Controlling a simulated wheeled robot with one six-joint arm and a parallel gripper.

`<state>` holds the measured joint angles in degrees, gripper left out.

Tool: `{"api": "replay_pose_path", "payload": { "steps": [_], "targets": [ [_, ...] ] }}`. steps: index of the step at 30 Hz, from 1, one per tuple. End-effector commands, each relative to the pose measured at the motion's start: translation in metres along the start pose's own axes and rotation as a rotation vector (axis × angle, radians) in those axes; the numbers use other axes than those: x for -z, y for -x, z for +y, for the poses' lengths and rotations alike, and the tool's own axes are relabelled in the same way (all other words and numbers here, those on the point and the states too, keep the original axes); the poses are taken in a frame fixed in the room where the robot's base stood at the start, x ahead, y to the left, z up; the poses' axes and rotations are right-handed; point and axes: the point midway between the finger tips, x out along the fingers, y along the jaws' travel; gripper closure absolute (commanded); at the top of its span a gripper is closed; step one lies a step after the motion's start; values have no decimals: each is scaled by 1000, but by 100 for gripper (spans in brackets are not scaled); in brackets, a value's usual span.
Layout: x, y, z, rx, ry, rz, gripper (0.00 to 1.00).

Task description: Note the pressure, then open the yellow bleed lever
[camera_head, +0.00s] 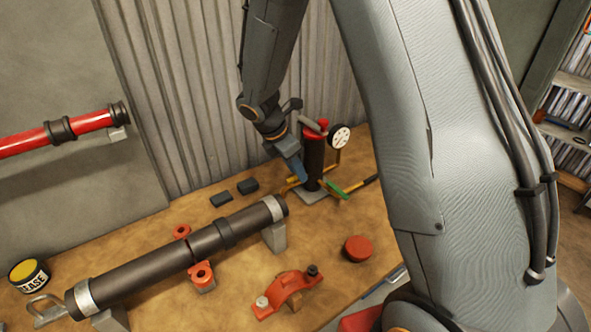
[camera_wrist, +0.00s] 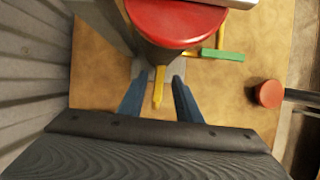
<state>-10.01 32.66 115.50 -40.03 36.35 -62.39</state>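The pump (camera_head: 314,158) is a dark cylinder with a red top, upright on a grey plate at the back of the bench. Its round white gauge (camera_head: 339,136) faces the head camera, but it is too small to read. In the wrist view only a white edge shows beside the red top (camera_wrist: 175,20). The yellow bleed lever (camera_wrist: 158,90) sticks out from the pump's base. My gripper (camera_wrist: 157,84) is open, with one blue finger on each side of the lever and visible gaps between. In the head view my gripper (camera_head: 302,178) is beside the pump's left side.
A green-handled lever (camera_wrist: 222,55) is on the pump's other side. A dark pipe (camera_head: 180,255) lies on supports in front, near red clamps (camera_head: 288,290) and a red cap (camera_head: 357,248). A corrugated wall (camera_head: 200,90) stands close behind. A grease tin (camera_head: 29,273) is far left.

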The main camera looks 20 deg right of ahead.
Motion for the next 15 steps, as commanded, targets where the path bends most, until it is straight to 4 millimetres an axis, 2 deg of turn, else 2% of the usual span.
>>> {"api": "replay_pose_path", "payload": {
  "steps": [15],
  "targets": [
    [0, 68, 1, -3, -1, 0, 69]
  ]
}}
